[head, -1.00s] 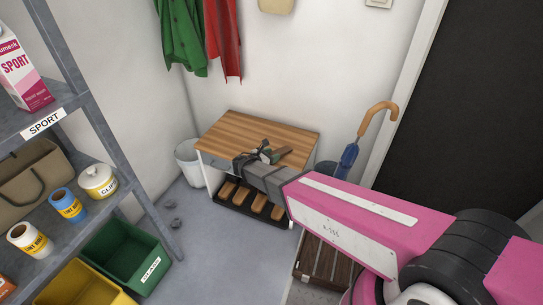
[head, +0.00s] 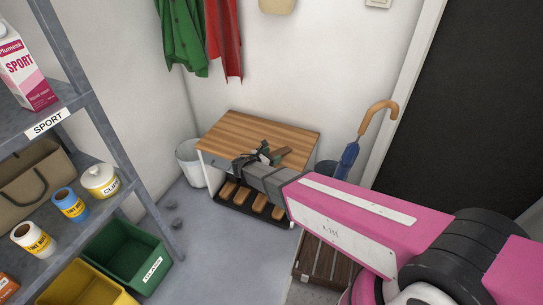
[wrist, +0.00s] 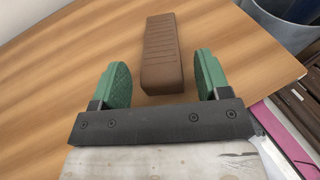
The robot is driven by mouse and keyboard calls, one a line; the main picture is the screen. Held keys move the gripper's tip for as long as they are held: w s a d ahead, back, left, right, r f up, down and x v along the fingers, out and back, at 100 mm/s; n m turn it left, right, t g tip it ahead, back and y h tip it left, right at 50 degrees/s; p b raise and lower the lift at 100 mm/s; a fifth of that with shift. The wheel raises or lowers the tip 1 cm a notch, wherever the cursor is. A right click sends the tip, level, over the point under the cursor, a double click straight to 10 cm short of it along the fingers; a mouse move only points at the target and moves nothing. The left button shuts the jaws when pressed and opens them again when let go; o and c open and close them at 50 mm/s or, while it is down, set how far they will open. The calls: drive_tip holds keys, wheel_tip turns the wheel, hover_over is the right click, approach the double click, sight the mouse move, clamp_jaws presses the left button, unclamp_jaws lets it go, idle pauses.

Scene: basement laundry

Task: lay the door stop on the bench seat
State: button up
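The door stop (wrist: 162,52) is a brown ridged wedge. It lies on the wooden bench seat (wrist: 60,65), and its near end is between the green finger pads of my gripper (wrist: 162,78), with a gap on each side. My gripper is open and not holding it. In the head view the bench seat (head: 243,130) is a striped wooden top, with my gripper (head: 266,154) over its front right part. The door stop (head: 285,150) shows there as a small dark brown piece beside the fingers.
A black tray with brown shoes (head: 243,200) sits under the bench. A white bin (head: 190,164) stands left of it. An umbrella (head: 349,156) stands in a bin at the right. Grey shelves (head: 90,112) fill the left side.

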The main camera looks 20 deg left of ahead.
drive_tip(key=shift+a+f, duration=0.3)
drive_tip(key=shift+f, duration=0.45)
drive_tip(key=shift+r, duration=0.25)
drive_tip(key=shift+s+a+r, duration=0.15)
drive_tip(key=shift+s+r, duration=0.1)
drive_tip(key=r+v, duration=0.1)
drive_tip(key=v, duration=1)
drive_tip(key=shift+s, duration=0.25)
drive_tip(key=shift+w+d, duration=0.15)
drive_tip(key=shift+d, duration=0.05)
